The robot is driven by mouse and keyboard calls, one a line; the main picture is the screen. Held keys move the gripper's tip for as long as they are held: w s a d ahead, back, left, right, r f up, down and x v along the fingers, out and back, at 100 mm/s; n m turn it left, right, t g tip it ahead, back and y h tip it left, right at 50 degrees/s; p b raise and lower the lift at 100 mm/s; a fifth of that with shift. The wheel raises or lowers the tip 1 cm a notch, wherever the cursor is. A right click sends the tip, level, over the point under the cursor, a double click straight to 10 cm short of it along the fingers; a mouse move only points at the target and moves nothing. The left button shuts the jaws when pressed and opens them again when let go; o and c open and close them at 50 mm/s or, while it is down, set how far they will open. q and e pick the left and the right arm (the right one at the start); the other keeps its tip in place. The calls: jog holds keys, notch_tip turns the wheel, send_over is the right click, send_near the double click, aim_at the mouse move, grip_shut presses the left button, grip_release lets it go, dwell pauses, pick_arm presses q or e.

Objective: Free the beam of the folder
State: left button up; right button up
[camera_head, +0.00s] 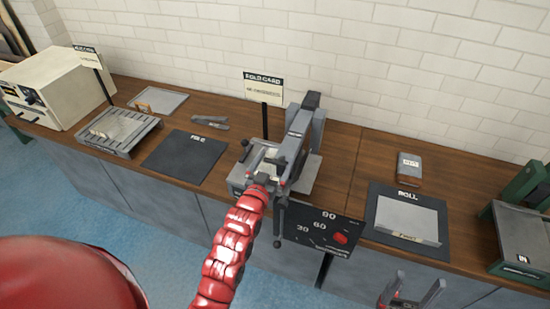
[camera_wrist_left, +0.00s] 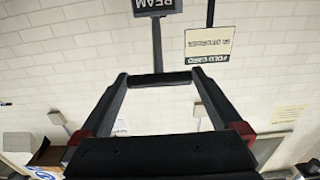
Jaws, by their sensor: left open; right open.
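My right gripper (camera_head: 412,290) is open and empty in front of the bench, at the lower right.
An angle board (camera_head: 318,232) with 90, 60 and 30 hangs at the bench front. A dark mat (camera_head: 185,156) and a slotted rack (camera_head: 118,132) lie to the left.

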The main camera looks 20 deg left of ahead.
pick_arm(q)
jog(key=shift+w, duration=0.1)
grip_shut()
dwell(0.5)
